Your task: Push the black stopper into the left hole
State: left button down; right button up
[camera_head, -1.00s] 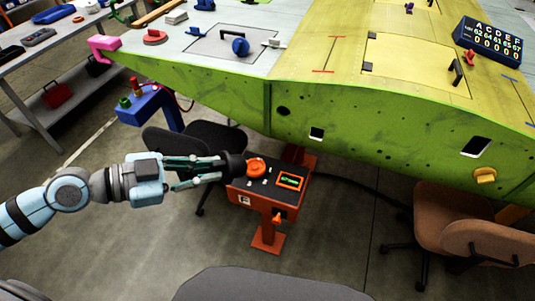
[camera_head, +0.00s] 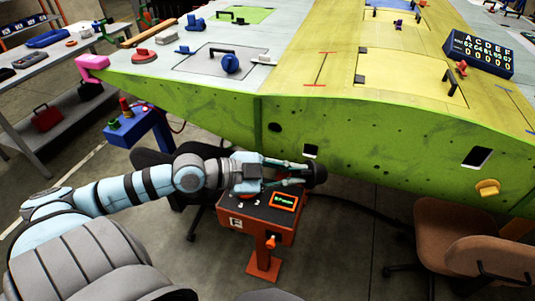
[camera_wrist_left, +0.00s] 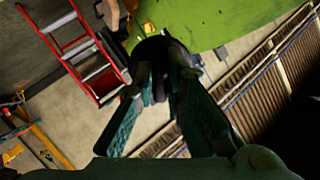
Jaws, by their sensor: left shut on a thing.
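My left gripper (camera_head: 302,174) is shut on the black stopper (camera_head: 319,176), which sticks out past the fingertips to the right. In the left wrist view the black stopper (camera_wrist_left: 165,46) sits between the green fingers, in front of part of the green wing. In the head view the green wing side (camera_head: 370,160) has a dark round hole (camera_head: 274,127) at the left. A small square opening (camera_head: 310,151) lies right of it, just above the stopper. Another square opening (camera_head: 477,158) is far right. The stopper looks apart from the holes. My right gripper is not in view.
An orange pedestal box (camera_head: 262,222) with a small screen stands below my left gripper. A brown chair (camera_head: 455,235) is at the right, and a dark chair is partly behind my arm. A yellow knob (camera_head: 487,187) sticks out of the wing side at the right.

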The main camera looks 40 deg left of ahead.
pick_arm(q)
jog(key=w+a+f+t+y+b, duration=0.2)
jog(key=w+a+f+y+b, duration=0.4)
jog(key=a, duration=0.3)
jog(key=w+a+f+t+y+b, duration=0.3)
jog(key=w+a+f+y+b, duration=0.3)
jog(key=a, duration=0.4)
jog(key=shift+w+y+b, duration=0.8)
jog(key=shift+w+y, duration=0.25)
jog(key=shift+y, duration=0.35)
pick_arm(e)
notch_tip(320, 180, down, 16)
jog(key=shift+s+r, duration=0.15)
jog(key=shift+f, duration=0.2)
pick_arm(q)
jog(key=shift+t, duration=0.3)
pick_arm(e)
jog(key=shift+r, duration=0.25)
pick_arm(q)
jog(key=shift+w+a, duration=0.1)
jog(key=shift+x, duration=2.15)
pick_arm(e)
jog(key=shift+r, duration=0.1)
